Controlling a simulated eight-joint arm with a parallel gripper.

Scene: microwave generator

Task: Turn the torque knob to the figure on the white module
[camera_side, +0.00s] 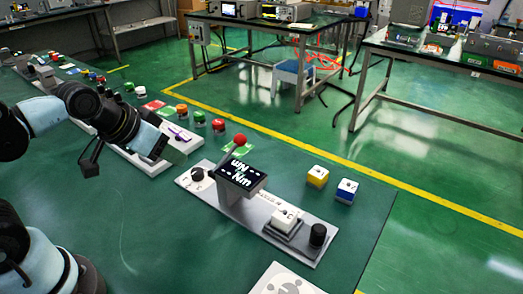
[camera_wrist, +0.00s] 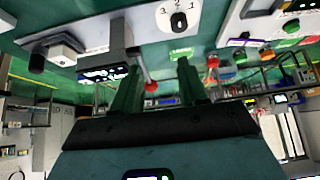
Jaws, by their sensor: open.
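A long white panel (camera_side: 250,212) lies on the green table. At its left end is a round dial knob (camera_side: 197,174); in the wrist view the knob (camera_wrist: 178,20) shows at the top edge with small digits around it. A dark display (camera_side: 240,176) reading "Nm" stands beside it. Further right are a white module (camera_side: 284,219), whose figure I cannot read, and a black knob (camera_side: 318,235). I cannot tell for certain which knob sets torque. My gripper (camera_wrist: 157,68) is open and empty, apart from the dial knob; in the side view it is left of the panel.
A red-ball lever (camera_side: 239,141) rises behind the display. A yellow cube (camera_side: 317,176) and a blue cube (camera_side: 346,190) stand beyond the panel. Several coloured buttons line another panel at the back left.

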